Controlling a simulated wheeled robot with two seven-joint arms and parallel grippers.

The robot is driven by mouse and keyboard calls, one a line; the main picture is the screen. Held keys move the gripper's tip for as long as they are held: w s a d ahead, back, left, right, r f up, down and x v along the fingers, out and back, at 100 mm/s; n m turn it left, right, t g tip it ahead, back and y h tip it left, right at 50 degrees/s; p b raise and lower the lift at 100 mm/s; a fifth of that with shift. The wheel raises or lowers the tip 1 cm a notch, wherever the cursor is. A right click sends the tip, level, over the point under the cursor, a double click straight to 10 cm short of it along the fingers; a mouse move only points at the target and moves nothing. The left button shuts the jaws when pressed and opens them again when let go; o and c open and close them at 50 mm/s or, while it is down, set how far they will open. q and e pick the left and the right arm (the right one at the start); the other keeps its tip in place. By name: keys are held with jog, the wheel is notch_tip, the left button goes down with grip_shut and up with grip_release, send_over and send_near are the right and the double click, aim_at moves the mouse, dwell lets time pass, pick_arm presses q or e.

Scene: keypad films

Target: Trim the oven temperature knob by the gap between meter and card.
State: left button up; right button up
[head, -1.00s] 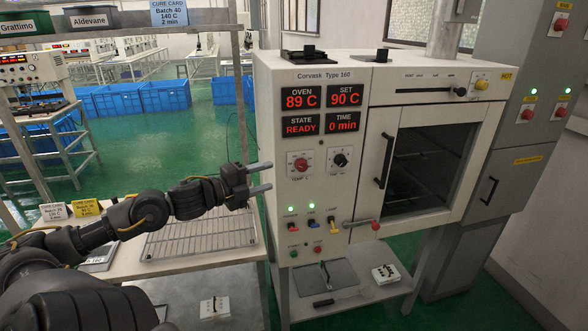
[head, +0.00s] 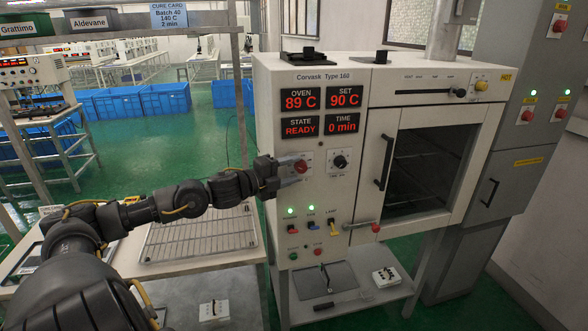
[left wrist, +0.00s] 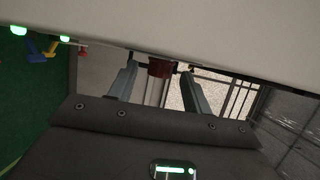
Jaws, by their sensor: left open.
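The oven (head: 345,90) has a panel with a red temperature knob (head: 300,165) and a black timer knob (head: 340,161). Its displays read OVEN 89 C (head: 300,100), SET 90 C (head: 344,96), STATE READY and TIME 0 min. The cure card (head: 168,15) at top left reads Batch 40, 140 C, 2 min. My left gripper (head: 291,175) is open at the red knob. In the left wrist view the red knob (left wrist: 160,67) shows between the fingers (left wrist: 158,82); contact cannot be told. My right gripper is out of view.
Colored switches (head: 310,225) sit below the knobs. The oven door (head: 430,165) with its black handle (head: 384,162) is closed. A wire rack (head: 200,234) lies on the table at left. A lower shelf (head: 350,296) holds small items.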

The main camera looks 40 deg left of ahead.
pick_arm(q)
jog(key=shift+w+d, duration=0.3)
jog(key=shift+w, duration=0.3)
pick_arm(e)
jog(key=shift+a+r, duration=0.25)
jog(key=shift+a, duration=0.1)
pick_arm(q)
jog(key=c, duration=1)
jog(key=shift+o, duration=0.2)
jog(key=shift+f, duration=0.15)
jog(key=t+b, duration=0.1)
jog(key=b, duration=0.2)
jog(key=n+t+b, duration=0.1)
jog(key=b, duration=0.3)
jog(key=f+n+t+b, duration=0.1)
jog(key=t+b, duration=0.1)
jog(key=b, duration=0.1)
jog(key=shift+f+h, duration=0.1)
jog(key=shift+h, duration=0.2)
jog(key=shift+r+t+b, duration=0.2)
jog(key=shift+t+b, duration=0.1)
jog(key=shift+b, duration=0.15)
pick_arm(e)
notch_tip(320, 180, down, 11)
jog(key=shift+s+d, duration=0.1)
